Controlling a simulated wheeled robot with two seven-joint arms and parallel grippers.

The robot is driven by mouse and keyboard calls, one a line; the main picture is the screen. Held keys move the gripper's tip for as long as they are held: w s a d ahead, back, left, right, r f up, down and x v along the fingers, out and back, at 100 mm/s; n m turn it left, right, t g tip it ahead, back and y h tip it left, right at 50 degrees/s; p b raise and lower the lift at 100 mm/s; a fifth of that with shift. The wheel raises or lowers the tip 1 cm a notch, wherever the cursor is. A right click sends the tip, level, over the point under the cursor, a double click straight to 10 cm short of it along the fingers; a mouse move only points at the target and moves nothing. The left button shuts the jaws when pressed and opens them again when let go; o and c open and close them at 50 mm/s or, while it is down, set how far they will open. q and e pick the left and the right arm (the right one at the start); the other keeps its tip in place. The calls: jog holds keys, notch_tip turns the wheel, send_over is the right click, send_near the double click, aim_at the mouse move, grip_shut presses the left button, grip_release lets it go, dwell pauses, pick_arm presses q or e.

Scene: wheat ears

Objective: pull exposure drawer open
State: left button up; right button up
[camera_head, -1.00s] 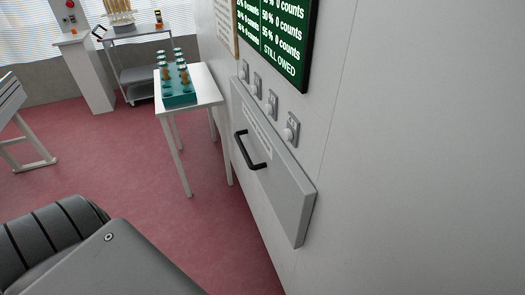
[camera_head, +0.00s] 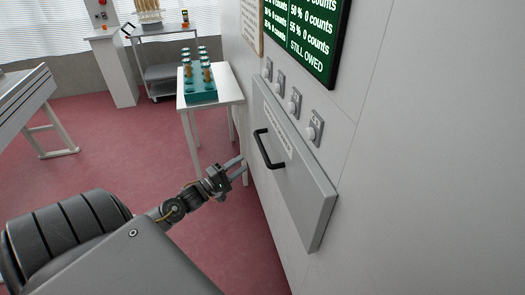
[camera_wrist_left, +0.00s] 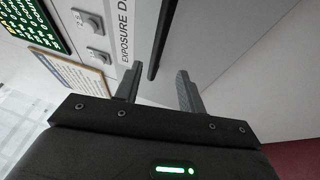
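The exposure drawer (camera_head: 303,190) is a grey panel on the white wall, with a label strip and a black bar handle (camera_head: 268,150). It looks closed against the wall. My left gripper (camera_head: 237,164) is open and empty, to the left of the handle and apart from it. In the left wrist view the two fingers (camera_wrist_left: 158,88) are spread, with the black handle (camera_wrist_left: 163,40) ahead of them and the label reading "EXPOSURE D" (camera_wrist_left: 124,35) beside it. My right gripper is not in view.
A white table (camera_head: 226,86) with a teal rack (camera_head: 201,95) of capped tubes stands left of the drawer. The red floor (camera_head: 120,150) is open on the left.

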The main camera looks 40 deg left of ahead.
aim_at(262, 147)
pick_arm(q)
jog(key=shift+p+x, duration=1.15)
jog(key=shift+x, duration=4.3)
jog(key=shift+r, duration=0.15)
jog(key=shift+c, duration=0.2)
grip_shut()
